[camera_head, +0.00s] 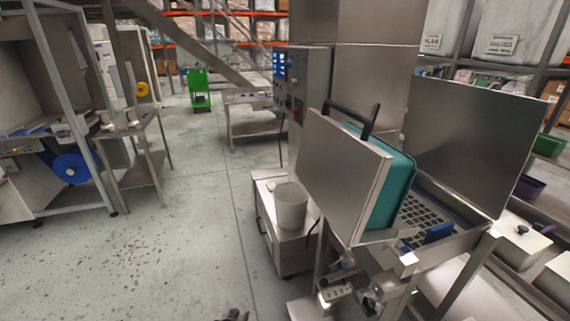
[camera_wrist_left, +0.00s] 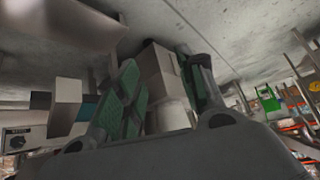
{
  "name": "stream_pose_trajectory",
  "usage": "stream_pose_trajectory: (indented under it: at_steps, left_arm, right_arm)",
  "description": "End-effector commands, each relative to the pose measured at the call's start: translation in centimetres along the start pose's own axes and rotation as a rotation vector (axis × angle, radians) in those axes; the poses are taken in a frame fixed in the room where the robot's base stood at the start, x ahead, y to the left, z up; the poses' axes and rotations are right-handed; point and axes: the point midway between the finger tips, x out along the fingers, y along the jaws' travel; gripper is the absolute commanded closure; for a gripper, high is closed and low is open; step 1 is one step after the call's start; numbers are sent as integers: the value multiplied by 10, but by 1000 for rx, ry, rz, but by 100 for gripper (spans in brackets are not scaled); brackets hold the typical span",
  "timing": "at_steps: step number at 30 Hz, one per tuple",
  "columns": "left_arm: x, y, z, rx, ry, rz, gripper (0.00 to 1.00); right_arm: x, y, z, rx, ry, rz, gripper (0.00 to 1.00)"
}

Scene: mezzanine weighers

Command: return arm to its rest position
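My left gripper (camera_wrist_left: 160,85) shows in the left wrist view with its two green-padded fingers spread apart. No held thing shows between them; a pale bucket and a grey box-shaped cabinet show beyond the gap, in a tilted picture. In the head view a small dark tip (camera_head: 235,315) pokes in at the bottom edge, probably part of my left gripper; the rest is cut off. My right gripper does not show in either view.
A steel machine with an upright panel (camera_head: 340,170) and a teal tub (camera_head: 393,185) stands on the right. A steel table (camera_head: 135,125) stands left. The floor (camera_head: 190,220) between is clear.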

Motion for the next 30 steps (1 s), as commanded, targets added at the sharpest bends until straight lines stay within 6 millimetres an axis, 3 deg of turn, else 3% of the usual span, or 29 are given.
stream_pose_trajectory:
  at_steps: [1,14,30]
  left_arm:
    - [-1,0,20,-1,-21,0,61]
    - [-21,3,170,-4,-177,2,61]
    - [-79,14,351,-2,-375,14,61]
  right_arm:
    - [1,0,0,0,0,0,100]
    - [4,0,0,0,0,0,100]
    - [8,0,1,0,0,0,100]
